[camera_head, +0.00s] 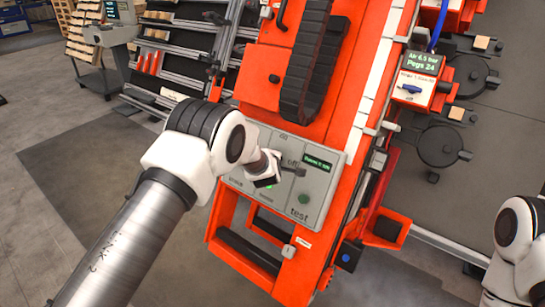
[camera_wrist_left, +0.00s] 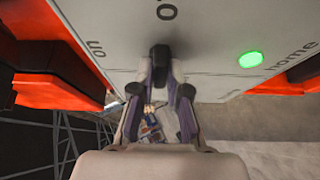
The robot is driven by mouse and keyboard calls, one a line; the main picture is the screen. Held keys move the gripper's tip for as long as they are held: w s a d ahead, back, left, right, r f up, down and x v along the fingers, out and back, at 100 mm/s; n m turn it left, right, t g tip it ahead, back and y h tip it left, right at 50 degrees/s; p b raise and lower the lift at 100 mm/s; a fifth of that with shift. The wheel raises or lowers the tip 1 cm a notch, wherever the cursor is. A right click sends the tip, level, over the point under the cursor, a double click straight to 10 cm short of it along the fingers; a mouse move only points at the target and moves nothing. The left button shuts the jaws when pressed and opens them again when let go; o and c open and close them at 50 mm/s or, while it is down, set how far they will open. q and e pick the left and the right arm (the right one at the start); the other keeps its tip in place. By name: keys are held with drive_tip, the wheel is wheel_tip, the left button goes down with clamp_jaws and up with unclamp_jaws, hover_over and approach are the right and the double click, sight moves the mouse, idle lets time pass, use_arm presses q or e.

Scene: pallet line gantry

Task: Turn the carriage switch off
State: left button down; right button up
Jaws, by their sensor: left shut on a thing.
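The carriage switch is a small dark lever (camera_wrist_left: 160,52) on a grey control panel (camera_head: 322,183) at the front of the orange carriage. My left gripper (camera_wrist_left: 160,72) is shut with its fingertips at the lever, which shows between and just beyond them. The wrist and fingers cover part of the panel. "on" lettering shows left of the lever in the wrist view. I cannot tell which position the lever is in. My right gripper is out of the frame.
A green display (camera_head: 317,162), a green test button (camera_head: 303,199) and a lit green light (camera_wrist_left: 250,59) by "home" are on the panel. A black cable chain (camera_head: 310,70) runs above it. A handle opening (camera_head: 248,251) lies below. My right arm stands at the right edge.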

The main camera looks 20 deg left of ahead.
use_arm(q)
drive_tip(key=c, duration=1.2)
unclamp_jaws()
drive_tip(key=shift+o, duration=0.2)
drive_tip(key=v, duration=1.2)
